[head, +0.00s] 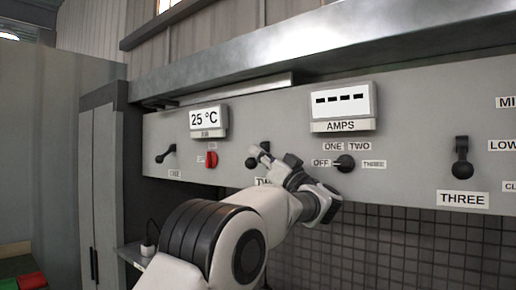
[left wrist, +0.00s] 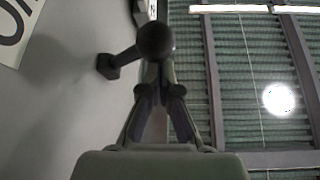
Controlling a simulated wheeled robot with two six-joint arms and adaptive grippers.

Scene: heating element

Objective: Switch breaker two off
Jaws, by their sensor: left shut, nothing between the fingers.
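Breaker two's black lever (head: 251,162) is on the grey panel, above a label of which only "TW" shows. My left gripper (head: 264,152) is right beside it and partly covers it. In the left wrist view the lever's round knob (left wrist: 155,40) is at the finger tips, its stem running left to a mount (left wrist: 107,66) on the panel. My left gripper (left wrist: 158,72) is shut and empty, its tips close below or against the knob; contact cannot be told. My right gripper is not in view.
Breaker one's lever (head: 166,153), a red switch (head: 211,160), a rotary knob (head: 344,163) and breaker three's lever (head: 462,160) share the panel. A temperature display (head: 208,119) and an AMPS display (head: 343,105) stick out above. A metal ledge (head: 300,55) overhangs the panel.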

